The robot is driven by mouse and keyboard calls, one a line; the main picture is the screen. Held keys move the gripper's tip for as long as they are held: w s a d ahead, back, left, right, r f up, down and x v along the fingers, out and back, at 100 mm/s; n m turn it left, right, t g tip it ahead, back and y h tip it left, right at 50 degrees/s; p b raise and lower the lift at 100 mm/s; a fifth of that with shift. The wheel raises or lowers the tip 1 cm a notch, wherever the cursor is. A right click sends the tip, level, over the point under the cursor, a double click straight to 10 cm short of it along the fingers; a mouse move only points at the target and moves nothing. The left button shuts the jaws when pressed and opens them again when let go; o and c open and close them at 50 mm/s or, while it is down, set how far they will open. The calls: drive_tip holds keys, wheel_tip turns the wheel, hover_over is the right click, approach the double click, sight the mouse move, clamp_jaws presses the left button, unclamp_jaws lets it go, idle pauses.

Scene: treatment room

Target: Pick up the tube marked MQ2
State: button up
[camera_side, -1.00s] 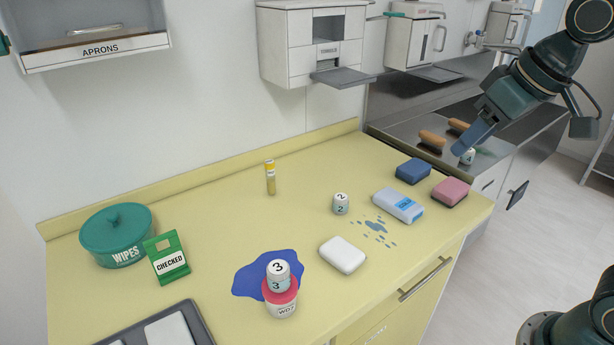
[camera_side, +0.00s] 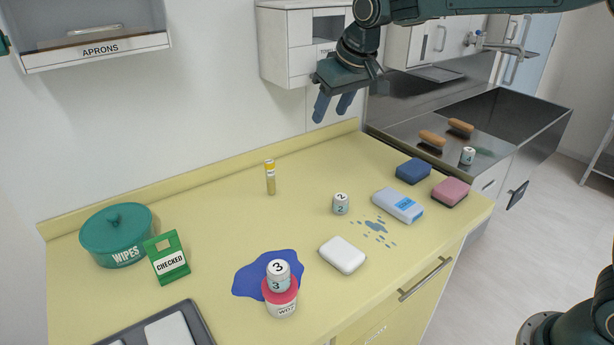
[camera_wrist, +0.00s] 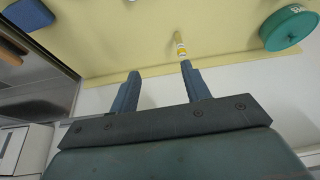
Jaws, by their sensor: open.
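A slim upright tube (camera_side: 270,178) with a yellow cap and a pale label stands on the yellow counter (camera_side: 225,215) near the back wall. Its marking is too small to read. The tube also shows in the wrist view (camera_wrist: 180,47), ahead of the fingers and close to the right finger's tip. My gripper (camera_side: 333,108) is open and empty, high above the counter's back edge, to the right of the tube in the side view. In the wrist view both fingers of my gripper (camera_wrist: 160,70) are spread apart with nothing between them.
A wipes tub (camera_side: 117,234) and a green CHECKED sign (camera_side: 167,258) stand left. White soap (camera_side: 342,255), a block marked 2 (camera_side: 341,204) and sponges (camera_side: 413,171) lie right. Counter around the tube is clear.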

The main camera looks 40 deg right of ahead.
approach(273, 171)
drive_tip(key=x, duration=0.7)
drive_tip(key=shift+w, duration=0.35)
drive_tip(key=shift+w+f, duration=0.1)
drive_tip(key=shift+f, duration=0.05)
drive_tip(key=shift+f, duration=0.1)
drive_tip(key=shift+s+x, duration=0.15)
drive_tip(key=shift+x, duration=0.65)
drive_tip(key=shift+s+x, duration=0.15)
drive_tip(key=shift+x, duration=1.7)
drive_tip(key=c, duration=1)
